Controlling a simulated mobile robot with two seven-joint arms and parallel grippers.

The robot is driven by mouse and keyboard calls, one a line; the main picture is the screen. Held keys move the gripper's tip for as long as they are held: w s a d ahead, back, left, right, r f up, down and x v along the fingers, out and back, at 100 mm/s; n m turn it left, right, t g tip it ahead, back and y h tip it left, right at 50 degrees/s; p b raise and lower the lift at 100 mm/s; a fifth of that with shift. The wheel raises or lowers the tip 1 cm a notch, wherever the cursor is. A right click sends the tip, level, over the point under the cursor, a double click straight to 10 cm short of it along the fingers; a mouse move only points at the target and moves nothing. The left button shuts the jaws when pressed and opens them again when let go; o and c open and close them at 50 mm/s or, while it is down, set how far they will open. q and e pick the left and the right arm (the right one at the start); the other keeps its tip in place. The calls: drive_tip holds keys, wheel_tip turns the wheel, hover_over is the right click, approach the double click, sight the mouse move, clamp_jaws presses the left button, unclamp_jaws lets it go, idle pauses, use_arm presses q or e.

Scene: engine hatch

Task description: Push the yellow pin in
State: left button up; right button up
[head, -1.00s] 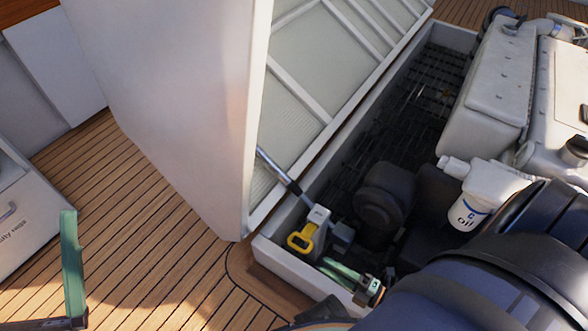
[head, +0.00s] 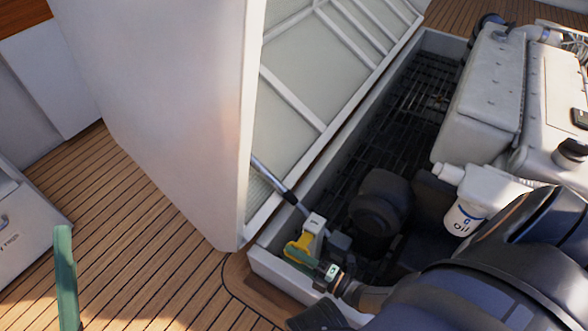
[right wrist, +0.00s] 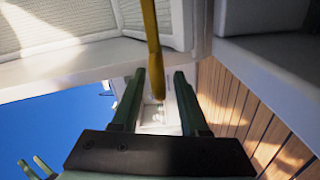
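The yellow pin (head: 297,252) has a handle loop and sits at a pale bracket (head: 315,224) at the near corner of the engine well. One green finger of my left gripper (head: 64,275) shows at the lower left, away from the pin. Two separated fingers of it (right wrist: 33,165) show in the wrist view.
A raised white hatch (head: 170,120) stands left of the well, with a metal strut (head: 275,182) running to the bracket. A black part (head: 380,203) and a white oil bottle (head: 468,212) stand right of the pin. Open wooden deck (head: 130,220) lies at the left.

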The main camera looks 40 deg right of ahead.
clamp_jaws()
idle(1.2)
